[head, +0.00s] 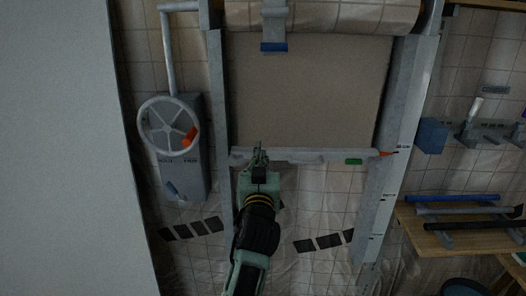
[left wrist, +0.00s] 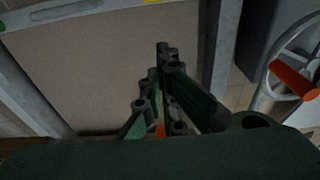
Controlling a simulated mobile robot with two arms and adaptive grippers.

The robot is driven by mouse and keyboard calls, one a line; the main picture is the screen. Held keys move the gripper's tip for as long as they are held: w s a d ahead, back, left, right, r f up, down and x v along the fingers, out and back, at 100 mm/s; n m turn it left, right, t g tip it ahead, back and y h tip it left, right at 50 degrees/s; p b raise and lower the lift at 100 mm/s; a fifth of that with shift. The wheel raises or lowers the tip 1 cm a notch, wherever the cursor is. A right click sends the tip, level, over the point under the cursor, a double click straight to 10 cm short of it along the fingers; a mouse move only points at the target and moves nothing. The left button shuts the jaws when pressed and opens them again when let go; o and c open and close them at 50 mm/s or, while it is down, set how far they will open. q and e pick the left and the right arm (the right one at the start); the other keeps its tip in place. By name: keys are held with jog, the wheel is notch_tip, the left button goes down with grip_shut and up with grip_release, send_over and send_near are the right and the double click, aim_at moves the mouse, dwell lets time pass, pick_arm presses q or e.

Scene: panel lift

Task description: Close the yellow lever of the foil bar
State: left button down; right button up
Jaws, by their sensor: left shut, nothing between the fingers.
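The pale foil bar (head: 310,155) runs across the lower edge of the beige panel (head: 310,95) in the head view. It also crosses the top left of the left wrist view (left wrist: 60,11). A small yellow patch, which looks like part of the yellow lever (left wrist: 152,2), is cut off by the top edge of the left wrist view. I cannot make out the lever or its angle in the head view. My left gripper (head: 259,148) is shut and empty, in front of the bar's left part; its fingers also show in the left wrist view (left wrist: 163,55). My right gripper is out of view.
Grey upright rails (head: 398,100) flank the panel. A grey box with a handwheel (head: 169,124) and orange knob (head: 189,137) stands to the left. A green piece (head: 353,161) sits on the bar's right part. A wooden shelf (head: 480,236) holds rods at right.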

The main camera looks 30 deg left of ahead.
pick_arm(q)
jog(key=r+p, duration=0.2)
jog(key=p, duration=0.1)
send_over(250, 160)
jog(key=d, duration=0.4)
jog(key=shift+w+d+f, duration=0.1)
jog(key=shift+w+f, duration=0.05)
jog(key=shift+f, duration=1)
jog(key=shift+w+f, duration=0.1)
jog(key=shift+f, duration=1.05)
jog(key=shift+w+d+f+m, duration=0.15)
jog(key=shift+f+m, duration=0.1)
jog(key=shift+m, duration=0.25)
